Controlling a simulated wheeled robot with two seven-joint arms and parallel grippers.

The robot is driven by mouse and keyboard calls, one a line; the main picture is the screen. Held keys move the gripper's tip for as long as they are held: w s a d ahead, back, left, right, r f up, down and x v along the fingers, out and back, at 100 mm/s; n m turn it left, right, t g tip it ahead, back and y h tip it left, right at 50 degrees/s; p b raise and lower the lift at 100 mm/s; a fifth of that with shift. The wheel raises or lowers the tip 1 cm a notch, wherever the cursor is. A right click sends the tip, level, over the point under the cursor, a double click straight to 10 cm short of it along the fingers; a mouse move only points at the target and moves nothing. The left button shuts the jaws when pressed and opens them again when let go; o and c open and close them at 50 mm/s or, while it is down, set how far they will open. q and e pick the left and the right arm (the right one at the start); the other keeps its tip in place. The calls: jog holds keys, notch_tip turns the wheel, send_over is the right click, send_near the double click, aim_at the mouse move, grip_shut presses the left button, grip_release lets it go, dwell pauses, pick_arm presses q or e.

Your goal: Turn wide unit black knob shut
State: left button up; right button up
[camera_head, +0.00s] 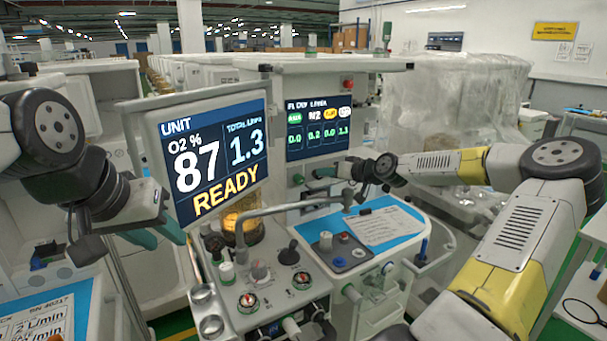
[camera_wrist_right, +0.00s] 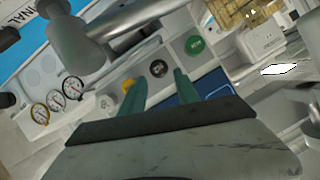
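The unit with the flow screen (camera_head: 319,127) stands at centre; its screen reads 0.2 under the black N2 label. In the right wrist view a round black knob (camera_wrist_right: 158,68) sits on the pale panel between a green knob (camera_wrist_right: 195,45) and a yellow knob (camera_wrist_right: 128,86). My right gripper (camera_wrist_right: 159,73) is open, its teal fingers on either side of the black knob in that view; contact cannot be told. In the head view my right gripper (camera_head: 322,174) is at the panel below the flow screen and hides the black knob. My left gripper (camera_head: 156,234) looks open and empty beside the big screen.
A big screen (camera_head: 213,150) reads 87, 1.3 and READY. Below are a bent metal tube (camera_head: 290,207) and a worktop with gauges and knobs (camera_head: 262,290). A blue tray with a paper (camera_head: 385,226) lies right. A plastic-covered unit (camera_head: 455,100) stands behind my right arm.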

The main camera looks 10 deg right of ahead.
jog(key=x, duration=0.5)
jog(key=shift+w, duration=0.1)
grip_shut()
